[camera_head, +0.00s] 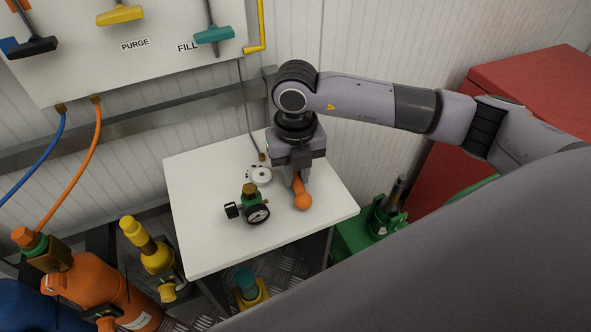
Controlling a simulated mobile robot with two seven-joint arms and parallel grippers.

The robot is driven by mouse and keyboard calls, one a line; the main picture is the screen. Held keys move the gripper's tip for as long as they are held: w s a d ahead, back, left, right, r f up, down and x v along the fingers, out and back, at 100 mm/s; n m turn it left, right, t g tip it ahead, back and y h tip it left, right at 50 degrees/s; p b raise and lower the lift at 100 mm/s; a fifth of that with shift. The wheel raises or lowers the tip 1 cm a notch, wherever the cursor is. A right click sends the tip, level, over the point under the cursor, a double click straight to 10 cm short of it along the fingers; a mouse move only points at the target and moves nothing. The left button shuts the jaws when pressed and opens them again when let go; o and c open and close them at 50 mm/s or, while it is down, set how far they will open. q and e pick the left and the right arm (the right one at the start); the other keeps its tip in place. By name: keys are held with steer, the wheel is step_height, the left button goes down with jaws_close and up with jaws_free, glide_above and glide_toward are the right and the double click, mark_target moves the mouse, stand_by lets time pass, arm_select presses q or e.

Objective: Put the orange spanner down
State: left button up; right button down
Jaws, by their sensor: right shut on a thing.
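The orange spanner (302,198) is at the right part of the white table (205,235). Its rounded orange end points toward the front edge, and its other end is hidden under my gripper. My right gripper (297,178) reaches down over the table and is shut on the spanner. The spanner is at or just above the tabletop; I cannot tell whether it touches. My left gripper is not in view.
A pressure gauge with a green body (257,213) and a white round dial part (260,175) are on the table left of the spanner. Gas cylinders, orange (95,285) and yellow (155,258), stand front left. A red cabinet (510,85) is at right. The table's front left is clear.

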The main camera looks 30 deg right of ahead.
steer(key=shift+f, duration=0.1)
stand_by(0.5)
steer(key=c, duration=0.9)
jaws_free()
step_height(320, 180, up, 7)
steer(key=shift+r+b, duration=0.1)
steer(key=shift+b, duration=0.2)
steer(key=shift+s, duration=0.1)
